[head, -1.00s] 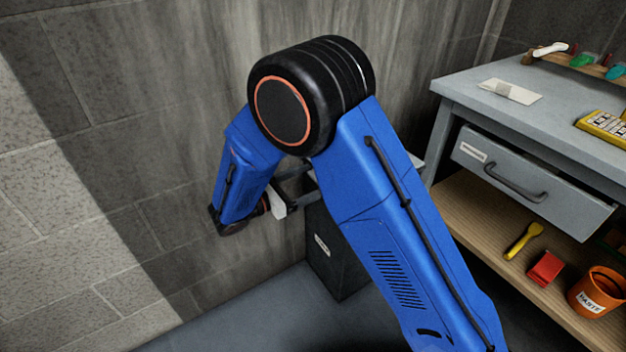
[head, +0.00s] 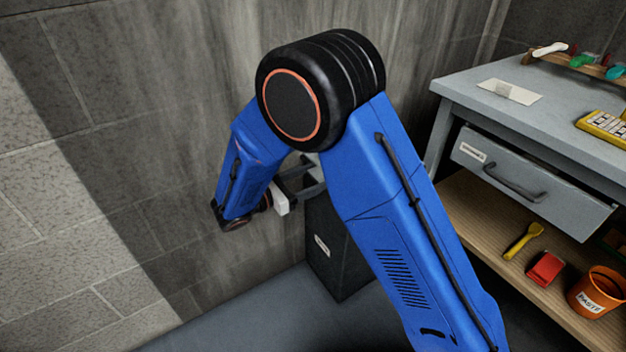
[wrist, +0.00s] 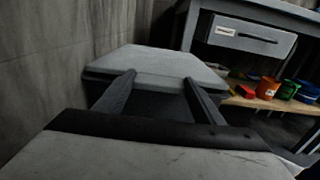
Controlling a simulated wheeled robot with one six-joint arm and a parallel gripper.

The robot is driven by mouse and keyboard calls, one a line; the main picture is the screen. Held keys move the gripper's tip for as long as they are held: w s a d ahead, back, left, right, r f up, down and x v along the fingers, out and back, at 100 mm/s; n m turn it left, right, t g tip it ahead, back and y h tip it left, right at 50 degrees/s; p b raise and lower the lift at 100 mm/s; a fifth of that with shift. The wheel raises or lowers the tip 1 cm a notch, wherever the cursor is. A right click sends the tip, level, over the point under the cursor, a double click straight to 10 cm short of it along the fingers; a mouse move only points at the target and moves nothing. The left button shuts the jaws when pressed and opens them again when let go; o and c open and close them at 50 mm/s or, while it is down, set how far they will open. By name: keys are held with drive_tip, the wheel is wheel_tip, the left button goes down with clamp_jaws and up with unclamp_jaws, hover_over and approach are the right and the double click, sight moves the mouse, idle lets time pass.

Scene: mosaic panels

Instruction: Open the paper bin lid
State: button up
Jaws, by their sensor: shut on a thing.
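The paper bin (head: 330,255) is a dark box with a small pale label, standing on the floor by the wall and partly behind my arm in the head view. Its grey lid (wrist: 165,62) shows in the wrist view in front of my gripper (wrist: 160,80). The two dark fingers reach to the lid's near edge and are shut on the lid. In the head view my gripper (head: 306,184) is at the bin's top, and my blue arm hides most of the lid. The lid's tilt is hard to tell.
A grey workbench (head: 520,125) with a drawer (head: 535,182) stands to the right. Its wooden lower shelf (head: 470,215) holds a yellow tool (head: 522,241), a red block (head: 545,268) and an orange pot (head: 597,290). A stone wall (head: 130,110) is close on the left.

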drive_tip(key=w+d+r+g+y, duration=0.2)
drive_tip(key=w+d+r+y, duration=0.15)
drive_tip(key=r, duration=0.85)
drive_tip(key=w+d+r+g+y, duration=0.25)
drive_tip(key=d+r+y, duration=0.2)
drive_tip(key=r, duration=0.65)
drive_tip(key=w+d+r+g+y, duration=0.2)
drive_tip(key=w+d+r, duration=0.3)
drive_tip(key=d, duration=0.4)
drive_tip(key=w+d+r+g+y, duration=0.2)
drive_tip(key=w+d+r, duration=0.3)
drive_tip(key=d, duration=0.5)
drive_tip(key=shift+w+d+y, duration=0.2)
drive_tip(key=shift+w+y, duration=0.3)
drive_tip(key=shift+w, duration=0.75)
drive_tip(key=o, duration=1.5)
